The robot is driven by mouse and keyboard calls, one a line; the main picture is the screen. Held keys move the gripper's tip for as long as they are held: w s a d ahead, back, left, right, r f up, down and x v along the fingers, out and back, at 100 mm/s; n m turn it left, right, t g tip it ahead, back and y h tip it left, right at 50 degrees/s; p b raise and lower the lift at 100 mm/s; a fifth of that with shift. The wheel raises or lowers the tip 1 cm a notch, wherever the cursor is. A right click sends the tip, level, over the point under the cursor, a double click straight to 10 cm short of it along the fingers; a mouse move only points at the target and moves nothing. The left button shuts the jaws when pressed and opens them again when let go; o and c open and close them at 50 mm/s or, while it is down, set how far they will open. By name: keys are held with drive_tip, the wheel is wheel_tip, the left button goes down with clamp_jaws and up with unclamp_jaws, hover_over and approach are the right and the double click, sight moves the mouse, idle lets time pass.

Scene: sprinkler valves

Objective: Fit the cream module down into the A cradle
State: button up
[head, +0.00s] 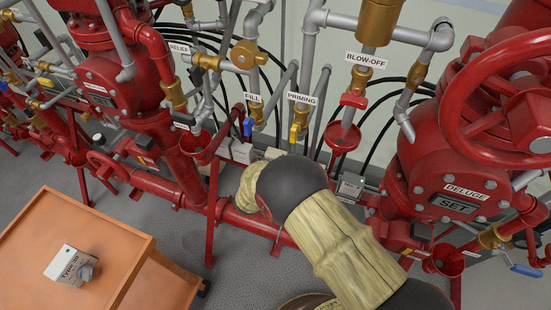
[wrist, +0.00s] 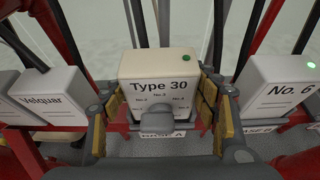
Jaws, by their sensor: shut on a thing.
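The cream module (wrist: 158,72), marked "Type 30" with a green dot on top and a grey knob on its front, is upright in the middle of the wrist view. My gripper (wrist: 158,112) is shut on it, with yellow-padded fingers on its left and right sides. The A cradle (wrist: 178,137), labelled "BASE A", shows just below and behind the knob. The module's lower edge is partly hidden, so I cannot tell whether it is fully seated. In the head view my arm hides the gripper.
A white "Velquar" module (wrist: 52,98) stands left and a "No. 6" module (wrist: 285,88) with a lit green light stands right, both close to my fingers. Black cables rise behind. An orange cart (head: 120,235) bears another "Type 30" module (head: 68,263). Red pipes and valves surround the row.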

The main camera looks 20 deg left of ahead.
drive_tip(key=shift+f, duration=0.6)
drive_tip(key=o, duration=1.6)
drive_tip(key=shift+f, duration=0.2)
drive_tip(key=shift+c, duration=0.2)
drive_tip(key=shift+s+r, duration=0.3)
drive_tip(key=shift+s, duration=0.1)
drive_tip(key=p+v, duration=0.3)
drive_tip(key=v, duration=0.4)
drive_tip(key=shift+p, duration=0.35)
drive_tip(key=shift+s, duration=0.15)
